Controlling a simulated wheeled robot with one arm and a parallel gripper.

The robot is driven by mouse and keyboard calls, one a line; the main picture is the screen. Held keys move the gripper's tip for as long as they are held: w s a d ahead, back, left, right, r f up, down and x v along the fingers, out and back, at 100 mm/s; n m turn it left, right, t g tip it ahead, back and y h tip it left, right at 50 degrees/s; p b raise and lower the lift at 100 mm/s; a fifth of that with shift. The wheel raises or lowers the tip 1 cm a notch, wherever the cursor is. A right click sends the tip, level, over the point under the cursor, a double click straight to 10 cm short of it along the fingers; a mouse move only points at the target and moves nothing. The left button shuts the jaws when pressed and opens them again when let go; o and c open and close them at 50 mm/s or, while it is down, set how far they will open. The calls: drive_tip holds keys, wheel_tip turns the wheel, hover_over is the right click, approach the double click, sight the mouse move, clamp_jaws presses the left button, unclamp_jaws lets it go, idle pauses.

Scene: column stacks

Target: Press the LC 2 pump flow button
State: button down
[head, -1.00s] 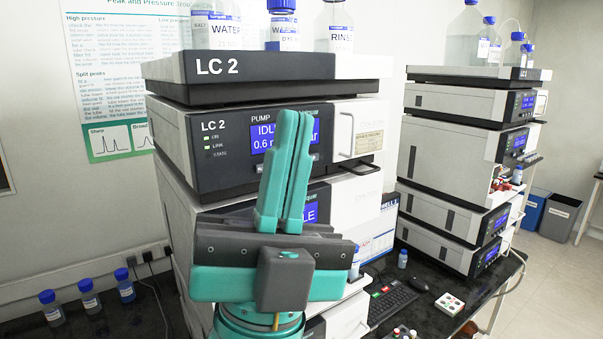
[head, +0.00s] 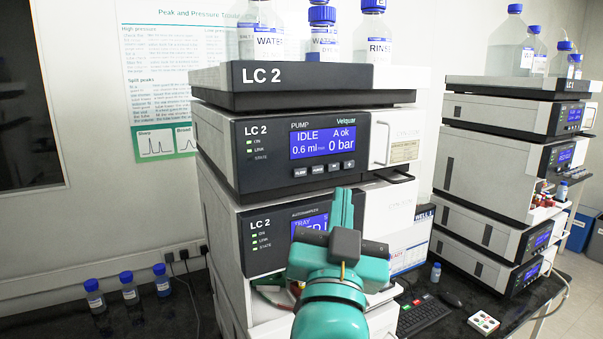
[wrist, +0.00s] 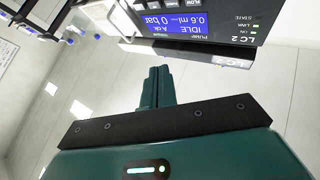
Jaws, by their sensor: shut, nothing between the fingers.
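The LC 2 pump (head: 270,165) is a dark-fronted unit with a blue screen (head: 322,142) reading IDLE, 0.6 ml and 0 bar. A row of small buttons lies under the screen. The leftmost is the flow button (head: 300,172); its label reads FLOW in the wrist view (wrist: 196,3), where the panel appears upside down at the top. My gripper (head: 343,191) is shut and empty, its teal fingers pointing up, below the button row and in front of the autosampler. In the wrist view the closed fingertips (wrist: 158,68) are apart from the panel.
The LC 2 autosampler (head: 262,235) sits under the pump. A solvent tray (head: 290,76) with bottles is on top. A second stack (head: 490,155) stands at right. Blue-capped bottles (head: 129,293) stand at left on the black bench. A keyboard (head: 425,317) lies at right.

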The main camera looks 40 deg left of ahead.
drive_tip(key=shift+a, duration=0.1)
drive_tip(key=p, duration=0.1)
approach(308, 163)
wheel_tip(308, 163, up, 2)
drive_tip(key=w+d, duration=0.1)
drive_tip(key=w, duration=0.2)
drive_tip(key=shift+w+a+r+b, duration=0.1)
drive_tip(key=shift+a+b, duration=0.2)
drive_tip(key=shift+a, duration=0.15)
drive_tip(key=shift+w+a+r+b, duration=0.15)
drive_tip(key=shift+a+b, duration=0.1)
drive_tip(key=shift+a, duration=0.2)
drive_tip(key=shift+a+f+b, duration=0.1)
drive_tip(key=shift+a+b, duration=0.1)
drive_tip(key=shift+b, duration=0.45)
idle(0.9)
drive_tip(key=shift+w+a+b, duration=0.25)
drive_tip(key=shift+a+b, duration=0.3)
drive_tip(key=shift+b, duration=0.15)
idle(0.9)
drive_tip(key=shift+s+d+b, duration=0.3)
drive_tip(key=shift+d+b, duration=0.25)
drive_tip(key=shift+d, duration=0.2)
